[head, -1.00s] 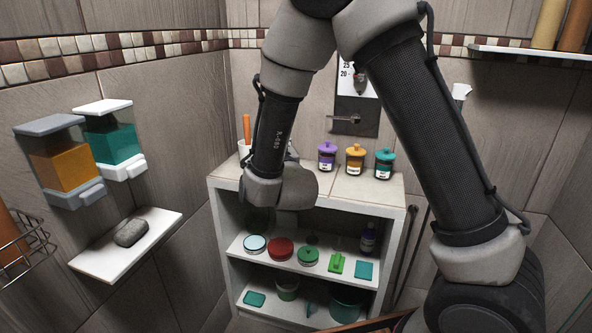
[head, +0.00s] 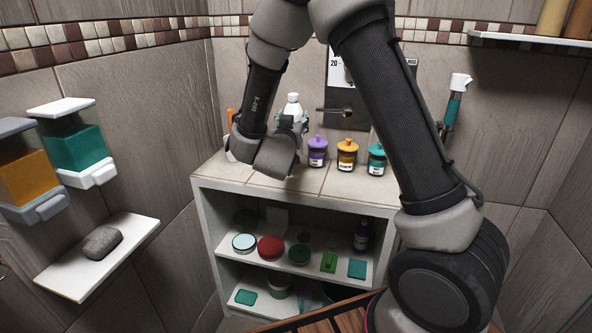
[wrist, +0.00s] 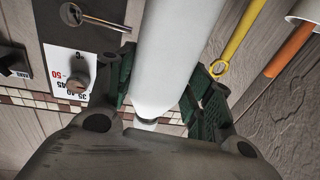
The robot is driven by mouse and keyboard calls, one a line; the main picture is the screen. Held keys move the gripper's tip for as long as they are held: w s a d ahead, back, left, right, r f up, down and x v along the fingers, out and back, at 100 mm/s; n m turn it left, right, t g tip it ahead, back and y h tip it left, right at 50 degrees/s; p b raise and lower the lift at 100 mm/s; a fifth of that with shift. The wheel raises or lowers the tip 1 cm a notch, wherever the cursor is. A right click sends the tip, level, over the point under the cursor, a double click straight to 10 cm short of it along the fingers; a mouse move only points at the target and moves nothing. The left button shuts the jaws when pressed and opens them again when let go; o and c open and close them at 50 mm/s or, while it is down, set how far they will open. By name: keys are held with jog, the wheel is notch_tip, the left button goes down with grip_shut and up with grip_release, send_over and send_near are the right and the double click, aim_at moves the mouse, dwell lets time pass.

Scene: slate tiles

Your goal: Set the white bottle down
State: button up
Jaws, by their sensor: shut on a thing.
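The white bottle (head: 293,106) shows in the head view above the top of the shelf unit, partly hidden behind my wrist. In the wrist view the white bottle (wrist: 172,55) fills the middle, between the green-padded fingers of my gripper (wrist: 160,95). My gripper is shut on it, with one finger on each side. In the head view my gripper (head: 298,128) is mostly hidden by my own arm. The bottle's base is hidden there, so I cannot tell whether it touches the shelf top (head: 250,185).
An orange-handled thing (head: 230,122) is at the left. Tins and small items fill the shelves below. The front of the top is clear.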

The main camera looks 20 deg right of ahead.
jog(key=shift+m+g+h, duration=0.5)
jog(key=shift+m+h, duration=0.1)
jog(key=shift+h, duration=0.1)
jog(key=f, duration=0.9)
jog(key=shift+w+a, duration=0.15)
jog(key=shift+a, duration=0.1)
jog(key=shift+f, duration=0.2)
jog(key=o, duration=1.2)
